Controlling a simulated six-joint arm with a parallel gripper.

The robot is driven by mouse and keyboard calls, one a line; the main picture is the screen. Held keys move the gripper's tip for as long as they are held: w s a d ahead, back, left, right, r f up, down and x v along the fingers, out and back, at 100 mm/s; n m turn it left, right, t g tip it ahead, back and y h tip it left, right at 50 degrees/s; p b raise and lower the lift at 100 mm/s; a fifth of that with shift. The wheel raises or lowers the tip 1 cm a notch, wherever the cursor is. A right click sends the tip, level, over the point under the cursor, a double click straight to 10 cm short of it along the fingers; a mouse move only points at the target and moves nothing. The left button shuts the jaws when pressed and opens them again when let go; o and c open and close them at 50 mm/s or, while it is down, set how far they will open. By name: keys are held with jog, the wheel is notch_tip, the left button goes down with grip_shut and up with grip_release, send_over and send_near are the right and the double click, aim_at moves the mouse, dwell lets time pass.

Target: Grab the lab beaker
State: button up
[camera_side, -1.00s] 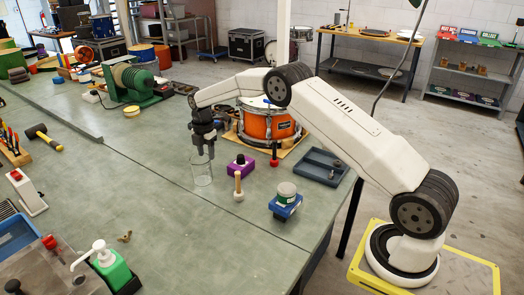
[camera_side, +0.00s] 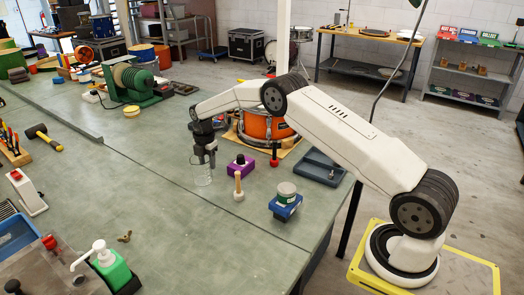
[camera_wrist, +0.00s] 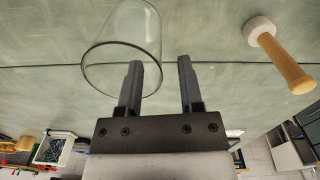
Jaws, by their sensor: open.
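The lab beaker (camera_side: 201,172) is a clear glass cylinder standing on the green bench top. It also shows in the wrist view (camera_wrist: 122,45), at the upper left, with its round rim toward the camera. My gripper (camera_side: 205,160) is just above and at the beaker in the side view. In the wrist view my gripper (camera_wrist: 159,62) has its two dark fingers apart with nothing gripped between them. The left finger overlaps the beaker's rim in the picture; I cannot tell whether it touches or is inside. The right finger lies outside the beaker's outline.
A wooden-handled mallet (camera_side: 238,184) stands beside a purple block (camera_side: 240,164) right of the beaker. A blue box with a round tin (camera_side: 286,194) and a blue-grey tray (camera_side: 322,168) are farther right. An orange drum (camera_side: 266,126) stands behind. Bench left of the beaker is clear.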

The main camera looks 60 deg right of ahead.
send_over(210, 183)
jog(key=shift+w+f, duration=0.1)
jog(key=shift+f, duration=1.95)
grip_shut()
